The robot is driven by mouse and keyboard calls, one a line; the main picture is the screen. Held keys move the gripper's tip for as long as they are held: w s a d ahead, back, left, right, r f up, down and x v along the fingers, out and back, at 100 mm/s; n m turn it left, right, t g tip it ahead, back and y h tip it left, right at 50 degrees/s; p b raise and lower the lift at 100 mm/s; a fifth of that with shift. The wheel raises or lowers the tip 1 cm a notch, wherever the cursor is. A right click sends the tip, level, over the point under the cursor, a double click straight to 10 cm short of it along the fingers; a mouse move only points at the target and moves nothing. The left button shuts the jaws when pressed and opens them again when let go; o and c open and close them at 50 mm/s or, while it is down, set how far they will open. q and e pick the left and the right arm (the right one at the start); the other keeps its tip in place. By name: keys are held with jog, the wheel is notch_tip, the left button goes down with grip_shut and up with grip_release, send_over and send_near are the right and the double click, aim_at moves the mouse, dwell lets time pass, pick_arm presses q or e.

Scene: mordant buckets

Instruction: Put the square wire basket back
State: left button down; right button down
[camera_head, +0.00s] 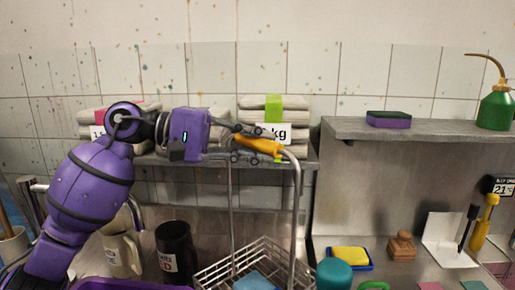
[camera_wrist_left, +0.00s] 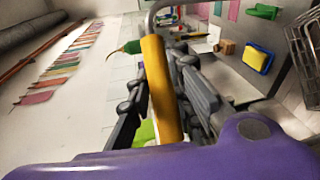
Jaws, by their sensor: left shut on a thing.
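The square wire basket (camera_head: 225,266) is at the bottom centre of the head view, with a tall wire bail rising to a yellow grip (camera_head: 262,145). Something blue (camera_head: 255,281) shows inside it. My left gripper (camera_head: 250,148) is shut on the yellow grip, in front of the shelf edge. In the left wrist view the yellow grip (camera_wrist_left: 160,92) lies between the fingers, and part of the basket's mesh (camera_wrist_left: 303,55) shows at the right edge. The basket's bottom is cut off, so I cannot tell whether it rests on anything. My right gripper is not in view.
A shelf (camera_head: 310,158) holds folded stacks behind my gripper. Below stand a dark mug (camera_head: 176,253), a pale jug (camera_head: 120,252), a teal round object (camera_head: 334,274) and a yellow sponge (camera_head: 349,256).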

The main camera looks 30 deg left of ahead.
pick_arm(q)
jog(key=shift+f, duration=0.45)
